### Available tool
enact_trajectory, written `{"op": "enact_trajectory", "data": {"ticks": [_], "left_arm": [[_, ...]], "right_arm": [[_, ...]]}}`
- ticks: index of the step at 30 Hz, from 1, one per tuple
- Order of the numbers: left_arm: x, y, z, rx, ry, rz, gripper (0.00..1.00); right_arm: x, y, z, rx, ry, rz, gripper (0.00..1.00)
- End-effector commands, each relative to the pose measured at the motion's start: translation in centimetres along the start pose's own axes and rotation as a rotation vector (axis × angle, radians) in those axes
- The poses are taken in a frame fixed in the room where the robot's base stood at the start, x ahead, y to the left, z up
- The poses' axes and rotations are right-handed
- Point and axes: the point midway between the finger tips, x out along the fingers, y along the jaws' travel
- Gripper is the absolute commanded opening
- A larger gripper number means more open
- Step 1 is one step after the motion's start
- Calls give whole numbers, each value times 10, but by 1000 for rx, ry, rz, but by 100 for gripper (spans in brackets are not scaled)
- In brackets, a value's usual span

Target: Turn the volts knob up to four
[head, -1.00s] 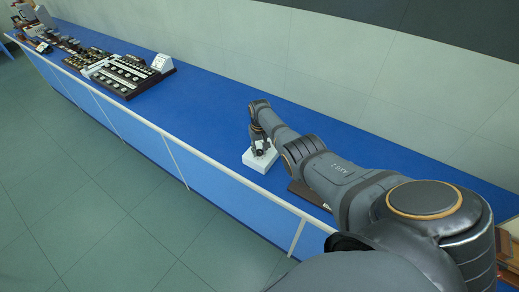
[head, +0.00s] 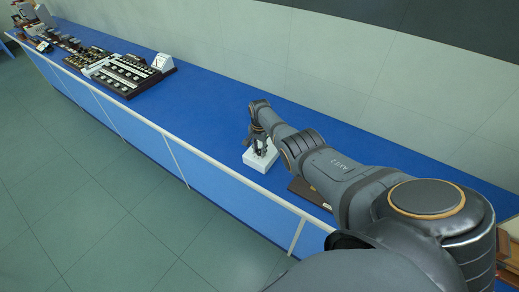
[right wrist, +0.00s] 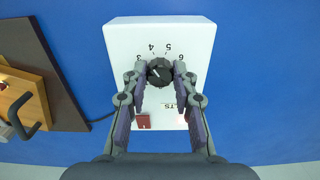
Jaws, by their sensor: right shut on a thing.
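The volts knob (right wrist: 159,72) is a round black knob on top of a small white box (right wrist: 158,42). Numbers 3, 4, 5 and 6 show around its far side in the right wrist view. A pale mark on the knob points up and left, roughly toward 3 to 4; the exact reading is unclear. My right gripper (right wrist: 160,75) is shut on the knob, one finger on each side. In the head view the white box (head: 262,161) sits on the blue bench under my right gripper (head: 258,149).
A dark wooden board with a tan block (right wrist: 27,97) lies left of the box in the right wrist view. Apparatus with rows of white pieces (head: 125,73) stands farther along the bench (head: 205,110). A white rail (head: 180,143) runs along the front edge. Bench behind the box is clear.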

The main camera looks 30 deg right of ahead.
Motion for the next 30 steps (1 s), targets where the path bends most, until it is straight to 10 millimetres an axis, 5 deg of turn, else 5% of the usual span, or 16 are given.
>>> {"op": "enact_trajectory", "data": {"ticks": [12, 29, 30], "left_arm": [[-1, 0, 0, 0, 0, 0, 40], [-1, 0, 0, 0, 0, 0, 40], [-1, 0, 0, 0, 0, 0, 40]], "right_arm": [[0, -1, 0, 180, 0, -1, 0], [0, 0, 0, 205, 0, -1, 0], [0, 0, 0, 205, 0, -1, 32]]}}
